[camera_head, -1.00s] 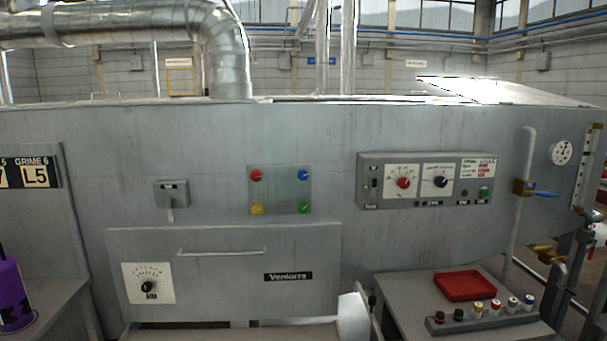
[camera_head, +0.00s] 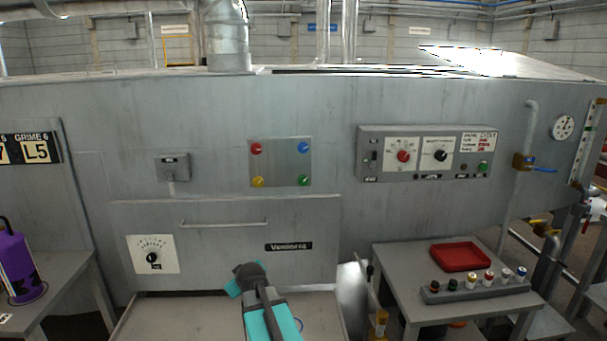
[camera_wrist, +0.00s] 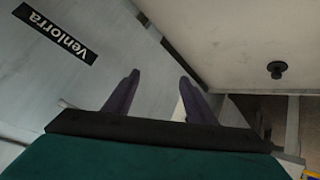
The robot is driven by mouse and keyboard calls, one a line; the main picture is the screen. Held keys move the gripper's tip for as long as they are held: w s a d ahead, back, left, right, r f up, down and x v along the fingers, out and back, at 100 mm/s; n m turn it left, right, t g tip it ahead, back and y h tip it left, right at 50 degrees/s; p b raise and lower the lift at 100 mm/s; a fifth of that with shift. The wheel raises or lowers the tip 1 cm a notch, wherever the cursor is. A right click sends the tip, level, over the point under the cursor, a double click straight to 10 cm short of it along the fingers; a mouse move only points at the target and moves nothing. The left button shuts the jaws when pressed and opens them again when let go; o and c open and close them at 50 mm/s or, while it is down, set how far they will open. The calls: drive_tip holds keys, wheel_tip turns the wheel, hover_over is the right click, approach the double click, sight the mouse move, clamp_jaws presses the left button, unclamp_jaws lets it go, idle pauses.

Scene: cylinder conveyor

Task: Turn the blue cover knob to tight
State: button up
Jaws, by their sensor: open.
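The blue cover knob (camera_head: 304,147) is at the upper right corner of a small square plate (camera_head: 280,176) on the grey machine front in the head view. The plate also carries a red knob (camera_head: 257,149), a yellow knob (camera_head: 258,182) and a green knob (camera_head: 304,180). My teal arm shows at the bottom middle of the head view, well below the plate; its fingertips cannot be made out there. In the wrist view my gripper (camera_wrist: 160,84) has its two dark fingers spread apart with nothing between them. The blue knob is not in the wrist view.
A handled panel with a dial (camera_head: 152,257) lies below the plate. A grey control box (camera_head: 428,152) is to the right. A side table holds a red tray (camera_head: 461,257) and a rack of small knobs (camera_head: 472,287). A purple can (camera_head: 15,265) stands at left.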

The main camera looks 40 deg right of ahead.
drive_tip(key=s+d+r+t+h, duration=0.1)
drive_tip(key=d+r+t+h, duration=0.1)
drive_tip(key=d+r, duration=0.7)
drive_tip(key=d+r+t+h, duration=0.15)
drive_tip(key=d+r, duration=0.45)
drive_tip(key=r, duration=0.7)
drive_tip(key=t+h+p, duration=0.1)
drive_tip(key=h, duration=0.4)
approach(303, 148)
drive_tip(key=v, duration=0.5)
drive_tip(key=shift+d, duration=0.2)
drive_tip(key=shift+w, duration=0.15)
drive_tip(key=shift+p+x, duration=2.15)
drive_tip(key=shift+x, duration=4.7)
drive_tip(key=shift+w, duration=0.1)
